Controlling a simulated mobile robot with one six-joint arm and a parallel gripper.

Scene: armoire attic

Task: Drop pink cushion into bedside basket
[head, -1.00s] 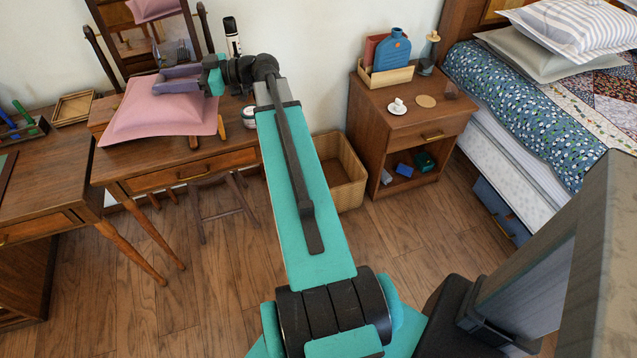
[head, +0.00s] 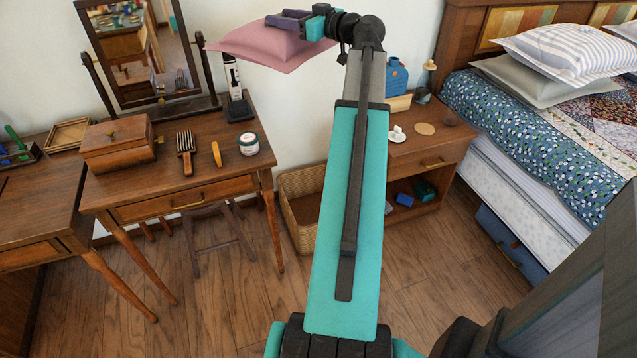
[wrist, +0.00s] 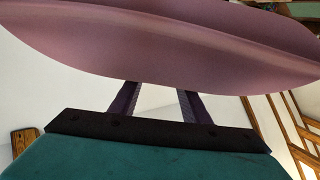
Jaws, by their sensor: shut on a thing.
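The pink cushion (head: 268,44) is held up in the air, above and to the right of the dressing table. It fills the top of the wrist view (wrist: 170,45). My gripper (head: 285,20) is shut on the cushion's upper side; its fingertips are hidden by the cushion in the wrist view. The woven basket (head: 299,222) stands on the floor between the dressing table and the nightstand, lower than the cushion. My arm covers the basket's right part. The visible part of its inside looks empty.
The dressing table (head: 230,182) holds a mirror (head: 135,45), a wooden box (head: 117,146), a brush (head: 186,150) and a jar (head: 249,144). The nightstand (head: 440,150), with a cup and blue bottle, is right of the basket. The bed (head: 530,120) is farther right.

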